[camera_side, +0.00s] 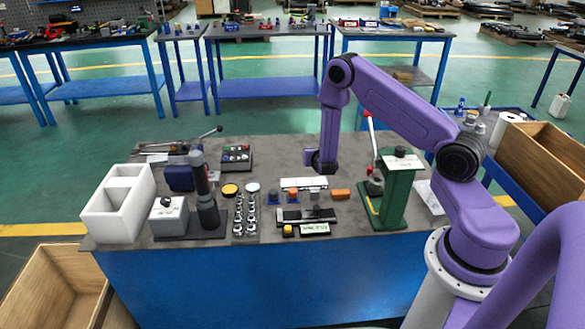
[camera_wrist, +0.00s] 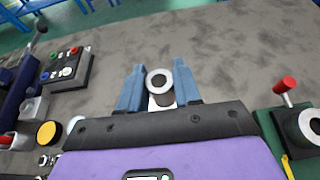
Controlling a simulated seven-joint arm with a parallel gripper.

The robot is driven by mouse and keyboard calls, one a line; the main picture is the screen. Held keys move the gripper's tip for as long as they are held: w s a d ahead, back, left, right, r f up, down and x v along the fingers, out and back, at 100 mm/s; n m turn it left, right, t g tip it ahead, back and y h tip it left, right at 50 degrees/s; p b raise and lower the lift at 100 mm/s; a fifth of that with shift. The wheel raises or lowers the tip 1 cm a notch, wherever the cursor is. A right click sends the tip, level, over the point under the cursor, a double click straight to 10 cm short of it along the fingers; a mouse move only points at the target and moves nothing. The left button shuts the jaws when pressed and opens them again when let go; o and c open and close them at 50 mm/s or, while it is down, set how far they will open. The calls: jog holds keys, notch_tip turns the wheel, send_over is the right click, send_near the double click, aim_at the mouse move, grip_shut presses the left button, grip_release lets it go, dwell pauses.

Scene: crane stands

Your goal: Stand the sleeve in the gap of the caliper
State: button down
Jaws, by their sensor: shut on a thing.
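My gripper (camera_wrist: 158,82) has its two blue fingers closed on the sleeve (camera_wrist: 152,71), a pale ring-ended tube with a dark hole, seen end-on in the wrist view. In the side view my gripper (camera_side: 319,168) is above the back middle of the bench; the sleeve is too small to make out there. A dark flat tool with a bar and a pale display strip, apparently the caliper (camera_side: 294,215), lies near the bench's front edge, nearer the camera than my gripper. Its gap cannot be made out. The caliper does not show in the wrist view.
A green press (camera_side: 397,190) with a red-knobbed lever stands right of my gripper. A button box (camera_side: 236,157), a dark upright column (camera_side: 203,190) and a white bin (camera_side: 118,205) are to the left. Small blue and orange parts lie beside the caliper. The bench behind is clear.

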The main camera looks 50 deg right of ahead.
jog(key=w+d+f, duration=0.2)
jog(key=w+f, duration=0.1)
jog(key=w, duration=0.2)
send_over(299, 171)
jog(key=s, duration=0.1)
jog(key=f, duration=0.4)
jog(key=shift+s+a+f, duration=0.1)
jog(key=shift+a, duration=0.15)
jog(key=shift+w+d+f, duration=0.25)
jog(key=shift+w+f, duration=0.3)
jog(key=shift+f, duration=1.65)
jog(key=shift+f, duration=0.1)
jog(key=c, duration=0.8)
grip_release()
